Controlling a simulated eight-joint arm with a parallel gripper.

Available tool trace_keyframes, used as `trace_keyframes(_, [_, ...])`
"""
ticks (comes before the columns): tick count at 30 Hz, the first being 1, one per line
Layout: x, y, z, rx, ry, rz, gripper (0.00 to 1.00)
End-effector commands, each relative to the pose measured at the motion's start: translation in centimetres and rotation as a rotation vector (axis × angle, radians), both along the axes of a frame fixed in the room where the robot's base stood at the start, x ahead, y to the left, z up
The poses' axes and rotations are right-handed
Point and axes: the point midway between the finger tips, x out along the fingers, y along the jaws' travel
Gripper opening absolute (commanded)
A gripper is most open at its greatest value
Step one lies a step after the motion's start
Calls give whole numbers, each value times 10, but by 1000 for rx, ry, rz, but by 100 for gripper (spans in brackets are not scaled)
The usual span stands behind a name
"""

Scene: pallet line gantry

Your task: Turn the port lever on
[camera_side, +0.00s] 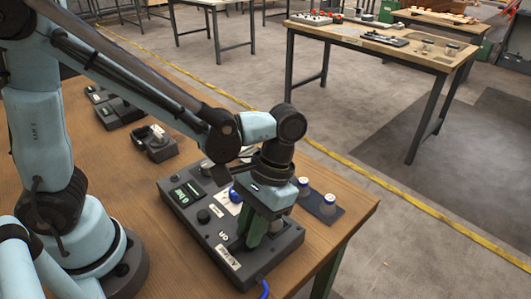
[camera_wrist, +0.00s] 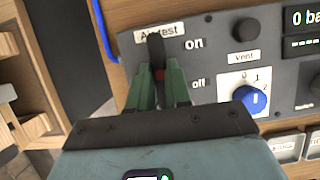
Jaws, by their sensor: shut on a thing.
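A dark grey control panel (camera_side: 272,254) lies on the wooden table, and it fills the upper right of the wrist view (camera_wrist: 222,26). A black lever (camera_wrist: 156,48) with a bit of red near its lower part stands between my green fingers in the wrist view. Its visible end covers part of the "Air test" label. The "on" label (camera_wrist: 193,44) and the "off" label (camera_wrist: 198,83) are to its right. The lever's visible end is level with "on". My gripper (camera_wrist: 158,88) is shut on the lever. In the side view my gripper (camera_side: 258,238) hides the lever.
A blue rotary knob (camera_wrist: 252,99) marked "Vent" sits right of the fingers, below a black knob (camera_wrist: 245,29). A display (camera_wrist: 301,17) is further right. A small dark device (camera_side: 155,143) sits left on the table.

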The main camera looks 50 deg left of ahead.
Motion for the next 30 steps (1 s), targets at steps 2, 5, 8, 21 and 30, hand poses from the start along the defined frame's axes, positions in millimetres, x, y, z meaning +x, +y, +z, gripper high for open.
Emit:
trace_keyframes(2, [0, 0, 0, 0, -2, -3, 0])
trace_keyframes(5, [0, 0, 0, 0, -2, -2, 33])
trace_keyframes(8, [0, 0, 0, 1, -1, -1, 44])
trace_keyframes(21, [5, 0, 10, 0, -1, 0, 44])
trace_keyframes(30, [22, 0, 53, -1, 0, 1, 44])
